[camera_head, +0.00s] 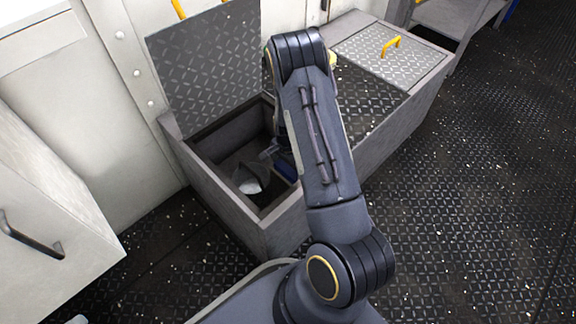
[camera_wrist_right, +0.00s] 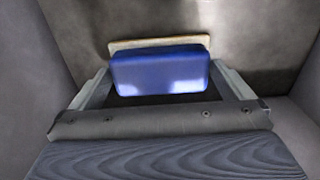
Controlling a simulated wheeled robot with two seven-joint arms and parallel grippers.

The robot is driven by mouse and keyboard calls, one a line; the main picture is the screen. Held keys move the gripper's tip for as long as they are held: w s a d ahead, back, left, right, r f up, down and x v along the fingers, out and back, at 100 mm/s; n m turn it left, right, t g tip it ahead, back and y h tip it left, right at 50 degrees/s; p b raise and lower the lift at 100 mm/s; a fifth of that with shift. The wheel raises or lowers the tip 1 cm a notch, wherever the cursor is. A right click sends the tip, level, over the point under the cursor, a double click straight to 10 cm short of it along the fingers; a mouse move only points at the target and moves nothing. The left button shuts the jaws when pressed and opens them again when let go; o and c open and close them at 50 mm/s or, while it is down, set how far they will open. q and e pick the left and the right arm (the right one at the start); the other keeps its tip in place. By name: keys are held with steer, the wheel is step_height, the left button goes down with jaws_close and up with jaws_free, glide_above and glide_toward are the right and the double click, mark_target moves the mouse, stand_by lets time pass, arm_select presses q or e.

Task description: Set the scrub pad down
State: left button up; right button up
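The scrub pad (camera_wrist_right: 160,72) is a blue block with a beige layer on its far side. In the right wrist view it sits between the tips of my right gripper (camera_wrist_right: 160,68), whose fingers meet its two ends. In the head view a blue part of the pad (camera_head: 287,168) shows low inside the open bin, beside a grey finger of my right gripper (camera_head: 272,153). My forearm hides the rest of the gripper there. Whether the pad touches the bin floor is hard to tell. My left gripper is out of view.
The open bin (camera_head: 222,205) has raised walls around the gripper, and its patterned lid (camera_head: 205,62) stands up behind. A whitish crumpled thing (camera_head: 250,178) lies inside. A closed lid with a yellow handle (camera_head: 391,45) is at the right. A white cabinet (camera_head: 50,210) stands left.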

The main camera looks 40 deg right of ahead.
step_height(320, 180, up, 12)
steer(key=p, duration=0.6)
step_height(320, 180, up, 11)
steer(key=n+t+y, duration=0.2)
steer(key=n, duration=0.1)
glide_above(288, 168)
steer(key=s+a, duration=0.2)
steer(key=a, duration=0.3)
steer(key=s+a+r+n+t+y, duration=0.1)
steer(key=s+a+r+n, duration=0.5)
steer(key=s, duration=0.3)
steer(key=s+a+r+n+t, duration=0.2)
steer(key=s+a+r+n, duration=0.4)
steer(key=s+r, duration=0.3)
steer(key=shift+a+t+y, duration=0.3)
steer(key=shift+a+y, duration=0.1)
steer(key=shift+a, duration=0.1)
steer(key=shift+s+r, duration=0.1)
step_height(288, 168, up, 35)
steer(key=p, duration=3.4)
